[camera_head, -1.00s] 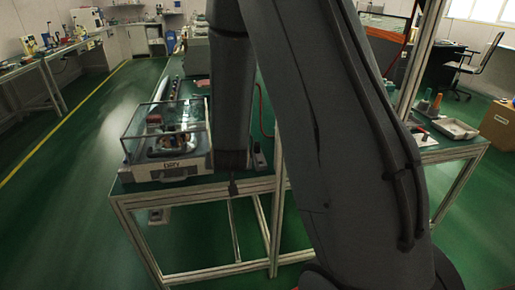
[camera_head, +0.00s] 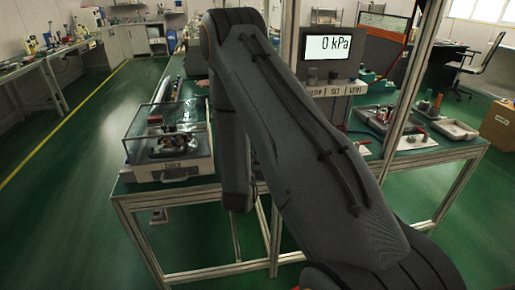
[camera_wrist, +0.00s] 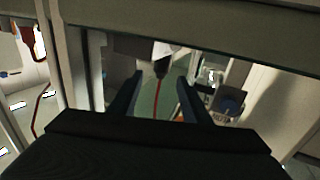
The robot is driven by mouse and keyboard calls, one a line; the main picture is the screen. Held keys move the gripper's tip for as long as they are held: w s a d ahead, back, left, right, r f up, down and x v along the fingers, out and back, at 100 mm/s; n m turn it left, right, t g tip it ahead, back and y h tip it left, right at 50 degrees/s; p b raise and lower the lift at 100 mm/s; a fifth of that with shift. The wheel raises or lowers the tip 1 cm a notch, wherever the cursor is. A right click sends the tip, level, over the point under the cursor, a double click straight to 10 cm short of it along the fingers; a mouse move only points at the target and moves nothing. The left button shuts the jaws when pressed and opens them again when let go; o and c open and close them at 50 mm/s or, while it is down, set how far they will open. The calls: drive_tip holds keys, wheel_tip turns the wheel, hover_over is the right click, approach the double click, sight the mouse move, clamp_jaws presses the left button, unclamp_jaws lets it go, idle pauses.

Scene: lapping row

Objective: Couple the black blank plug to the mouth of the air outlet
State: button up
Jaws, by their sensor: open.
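My gripper (camera_wrist: 157,97) shows in the wrist view with its two dark fingers apart and nothing seen between their tips. Beyond the fingertips a dark fitting (camera_wrist: 160,68) hangs with a red line running down from it; I cannot tell whether it is apart from the fingers in depth. I cannot pick out the black blank plug or the air outlet's mouth with certainty in either view. In the head view my arm covers the middle of the bench, and my gripper is hidden.
A clear-lidded case (camera_head: 170,140) sits on the bench's left part. Trays (camera_head: 455,130) lie at the right. A metal frame post (camera_head: 412,75) rises right of my arm. Green floor is open at left.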

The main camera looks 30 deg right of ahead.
drive_tip(key=shift+f+p+x, duration=0.2)
drive_tip(key=shift+p+x, duration=0.4)
drive_tip(key=shift+x, duration=1.7)
clamp_jaws()
